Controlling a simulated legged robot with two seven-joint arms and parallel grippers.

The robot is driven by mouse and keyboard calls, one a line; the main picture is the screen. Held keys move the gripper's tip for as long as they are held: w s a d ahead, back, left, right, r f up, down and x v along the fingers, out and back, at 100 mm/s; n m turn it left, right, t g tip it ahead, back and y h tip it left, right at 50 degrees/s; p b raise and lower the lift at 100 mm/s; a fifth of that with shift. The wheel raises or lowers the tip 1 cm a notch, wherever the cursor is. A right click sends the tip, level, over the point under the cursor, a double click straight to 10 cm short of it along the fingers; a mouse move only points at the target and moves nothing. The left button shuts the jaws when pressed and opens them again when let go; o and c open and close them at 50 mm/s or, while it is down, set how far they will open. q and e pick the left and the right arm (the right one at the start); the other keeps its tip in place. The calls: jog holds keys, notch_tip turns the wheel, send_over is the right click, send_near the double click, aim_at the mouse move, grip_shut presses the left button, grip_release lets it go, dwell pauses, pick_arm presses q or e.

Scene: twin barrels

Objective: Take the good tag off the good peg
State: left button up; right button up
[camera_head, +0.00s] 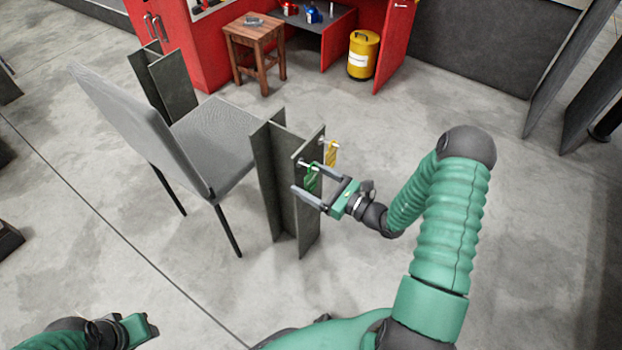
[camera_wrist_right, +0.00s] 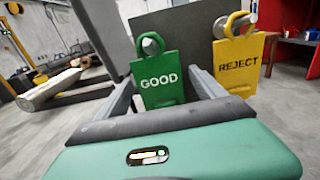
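The green good tag (camera_wrist_right: 160,82), lettered GOOD, hangs by its loop on the good peg (camera_wrist_right: 150,46). In the head view, the green tag (camera_head: 312,181) hangs at the upper part of an upright grey steel beam (camera_head: 285,205). My right gripper (camera_head: 308,178) is open, with its two fingers on either side of the green tag. In the right wrist view, the fingers appear left and right of the tag's lower part, and I cannot tell whether they touch it. My left gripper (camera_head: 138,328) is at the bottom left, far from the tag, its fingers not clearly visible.
The yellow reject tag (camera_wrist_right: 238,62) hangs on a second peg close to the right of the green one. A grey chair (camera_head: 212,135) stands left of the beam. A wooden stool (camera_head: 255,45) and a yellow barrel (camera_head: 362,55) stand farther back.

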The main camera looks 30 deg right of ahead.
jog(key=shift+d+f, duration=0.1)
jog(key=shift+d, duration=0.05)
jog(key=c, duration=1.3)
jog(key=shift+r+p, duration=0.3)
jog(key=shift+p, duration=0.15)
jog(key=shift+s, duration=0.1)
jog(key=shift+s+d+r+p, duration=0.2)
jog(key=shift+s+p, duration=0.15)
jog(key=shift+s, duration=0.2)
jog(key=shift+s+d+r+p, duration=0.1)
jog(key=shift+s+d+p, duration=0.2)
jog(key=shift+s, duration=0.2)
jog(key=shift+s+d+r+p, duration=0.15)
jog(key=shift+s+p, duration=0.2)
jog(key=shift+s, duration=0.2)
jog(key=p, duration=0.2)
send_near(312, 177)
jog(key=shift+s+d+f, duration=0.2)
